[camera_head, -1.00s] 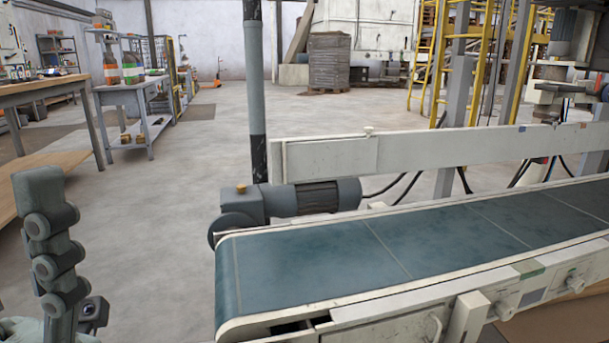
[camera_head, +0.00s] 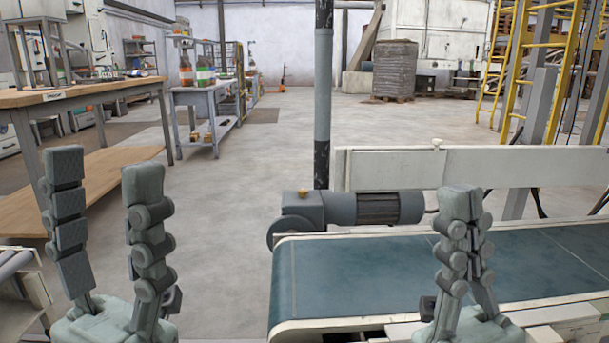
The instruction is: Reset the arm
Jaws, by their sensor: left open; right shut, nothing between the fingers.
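My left gripper (camera_head: 103,172) stands upright at the lower left of the head view. Its two grey-green fingers are spread well apart, with nothing between them. My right gripper (camera_head: 461,196) stands upright at the lower right, in front of the conveyor belt (camera_head: 350,270). Its fingers meet at the tips and hold nothing. The belt is dark teal and bare where it shows. The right gripper hides part of it.
A wooden workbench (camera_head: 80,92) is at left, with a grey cart (camera_head: 205,97) beyond. Open floor lies between bench and conveyor.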

